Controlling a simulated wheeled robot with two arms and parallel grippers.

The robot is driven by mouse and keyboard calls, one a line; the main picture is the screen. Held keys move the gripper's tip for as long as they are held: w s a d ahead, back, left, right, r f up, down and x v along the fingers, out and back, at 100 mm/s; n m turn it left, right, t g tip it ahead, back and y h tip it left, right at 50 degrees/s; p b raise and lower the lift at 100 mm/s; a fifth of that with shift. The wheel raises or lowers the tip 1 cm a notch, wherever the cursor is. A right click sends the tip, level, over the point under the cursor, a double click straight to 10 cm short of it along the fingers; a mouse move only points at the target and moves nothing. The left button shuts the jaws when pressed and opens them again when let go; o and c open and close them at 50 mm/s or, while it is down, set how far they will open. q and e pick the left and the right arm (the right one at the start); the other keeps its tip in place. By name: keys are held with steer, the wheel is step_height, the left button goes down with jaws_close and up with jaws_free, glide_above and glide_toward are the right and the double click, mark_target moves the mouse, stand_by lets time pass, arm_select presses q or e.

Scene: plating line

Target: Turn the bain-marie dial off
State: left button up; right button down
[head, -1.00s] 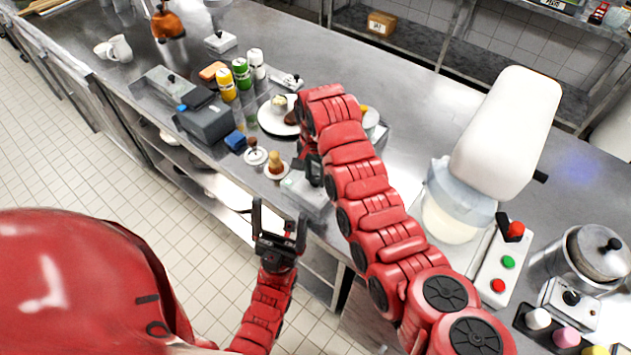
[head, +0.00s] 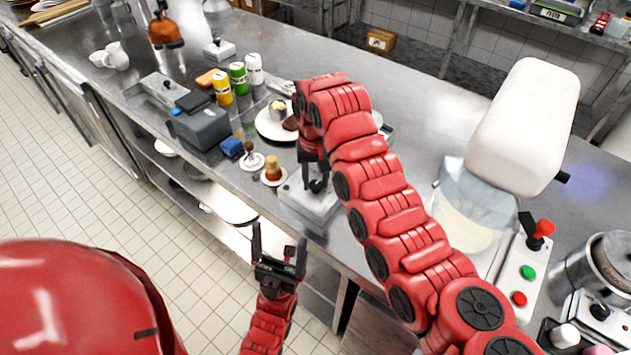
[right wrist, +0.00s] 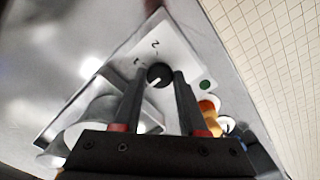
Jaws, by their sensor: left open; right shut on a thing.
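The bain-marie control box (head: 300,202) is a pale box at the counter's front edge. In the right wrist view its sloped face (right wrist: 185,50) carries a black dial (right wrist: 160,74), the marks 1 and 2, and a green lamp (right wrist: 205,85). The dial's white pointer line faces lower left, away from the 2. My right gripper (right wrist: 160,82) is shut on the dial, one finger on each side. In the head view this gripper (head: 316,186) reaches down onto the box and largely hides the dial. My left gripper (head: 279,247) is open and empty, in front of the counter.
Dessert cups (head: 273,172) and a plate (head: 272,124) stand just left of the box. Squeeze bottles (head: 238,78) stand behind a grey device (head: 203,126). A large white mixer (head: 522,125) stands right of my right arm. Floor before the counter is clear.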

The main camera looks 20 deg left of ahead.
stand_by(0.5)
steer(key=shift+c, duration=2.2)
jaws_free()
steer(key=shift+r, duration=0.1)
step_height(320, 180, up, 12)
steer(key=b, duration=0.2)
step_height(320, 180, up, 5)
steer(key=p, duration=0.4)
glide_above(315, 184)
steer(key=shift+d+r, duration=0.1)
steer(key=shift+r, duration=0.05)
